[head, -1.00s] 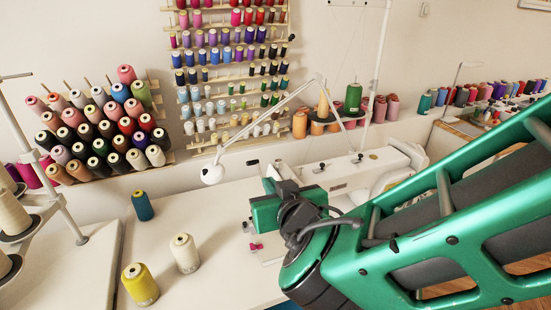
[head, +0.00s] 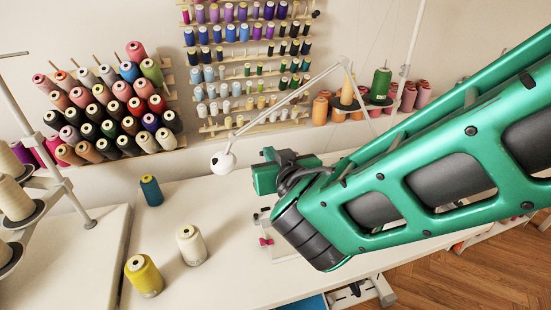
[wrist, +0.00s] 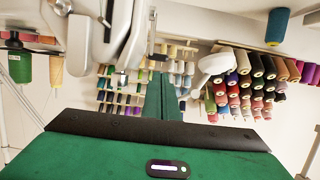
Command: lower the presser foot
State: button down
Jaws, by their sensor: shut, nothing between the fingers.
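The white sewing machine is mostly hidden behind my arm in the head view; only a small piece with a pink part (head: 266,241) shows beside my wrist. In the wrist view, the white and metal machine head (wrist: 95,40) fills the upper left, close to my gripper. My gripper (wrist: 163,98) is shut and empty, its green fingers together and pointing away from the camera. Its green body (head: 264,179) shows in the head view above the table. I cannot make out the presser foot or lever clearly, nor whether the fingers touch the machine.
A white lamp (head: 223,161) on a thin arm stands close to my gripper. A yellow spool (head: 143,276), a cream spool (head: 191,246) and a blue spool (head: 151,190) stand on the white table (head: 215,285). Racks of thread cover the wall.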

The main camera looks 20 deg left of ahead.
jog(key=shift+x, duration=2.7)
jog(key=shift+f, duration=0.1)
